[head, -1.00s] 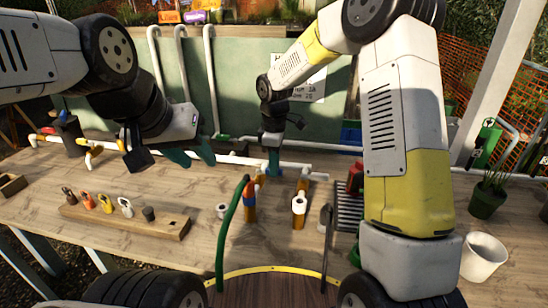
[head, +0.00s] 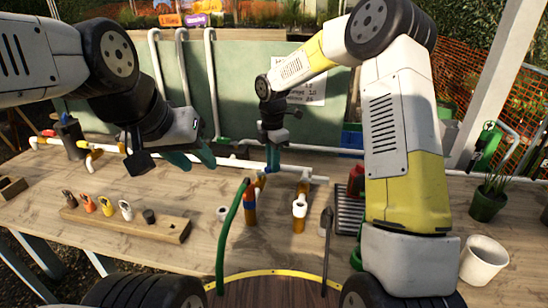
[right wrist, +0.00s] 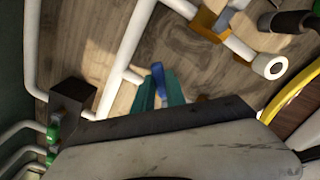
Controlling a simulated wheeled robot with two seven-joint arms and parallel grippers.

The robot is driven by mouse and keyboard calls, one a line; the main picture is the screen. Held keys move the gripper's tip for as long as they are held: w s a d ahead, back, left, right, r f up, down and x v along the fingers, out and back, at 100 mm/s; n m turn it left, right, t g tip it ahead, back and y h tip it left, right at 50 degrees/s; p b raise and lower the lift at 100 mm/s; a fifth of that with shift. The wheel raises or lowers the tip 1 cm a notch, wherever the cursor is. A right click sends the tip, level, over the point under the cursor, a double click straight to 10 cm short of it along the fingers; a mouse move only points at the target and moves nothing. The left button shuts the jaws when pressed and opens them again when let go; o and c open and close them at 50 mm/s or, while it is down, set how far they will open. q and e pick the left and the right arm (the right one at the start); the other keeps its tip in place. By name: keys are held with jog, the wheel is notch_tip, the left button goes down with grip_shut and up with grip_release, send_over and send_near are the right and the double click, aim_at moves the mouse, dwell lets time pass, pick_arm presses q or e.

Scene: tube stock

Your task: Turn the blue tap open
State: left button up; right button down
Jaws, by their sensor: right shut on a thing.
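The blue tap (right wrist: 158,78) shows as a small blue lever by the white pipe in the right wrist view. My right gripper (right wrist: 161,92) has its teal fingers closed around that lever, one on each side. The tap's body is mostly hidden behind the fingers and wrist. In the head view my right gripper (head: 272,160) points down at the white pipework at the back of the bench. My left gripper (head: 192,160) hangs above the bench to the left, its teal fingers apart and empty.
White pipes (head: 225,161) run along the back of the bench. A green hose (head: 229,235) rises in front. A wooden rack (head: 165,228) with several coloured pieces lies at left. A white pot (head: 484,262) and a plant pot (head: 487,202) stand at right.

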jog(key=shift+w+a+r+n, duration=0.1)
jog(key=shift+w+a+n, duration=0.4)
jog(key=shift+n, duration=1.1)
jog(key=shift+w+a+f+n, duration=0.1)
jog(key=shift+w+a+n, duration=0.4)
jog(key=shift+n, duration=1.1)
jog(key=shift+w+a+r+n, duration=0.1)
jog(key=shift+w+a+n, duration=0.15)
jog(key=shift+a+n, duration=0.9)
jog(key=shift+d+n, duration=0.45)
jog(key=shift+n, duration=0.1)
jog(key=c, duration=1.4)
grip_release()
jog(key=shift+o, duration=0.2)
notch_tip(320, 180, up, 8)
jog(key=shift+s, duration=0.1)
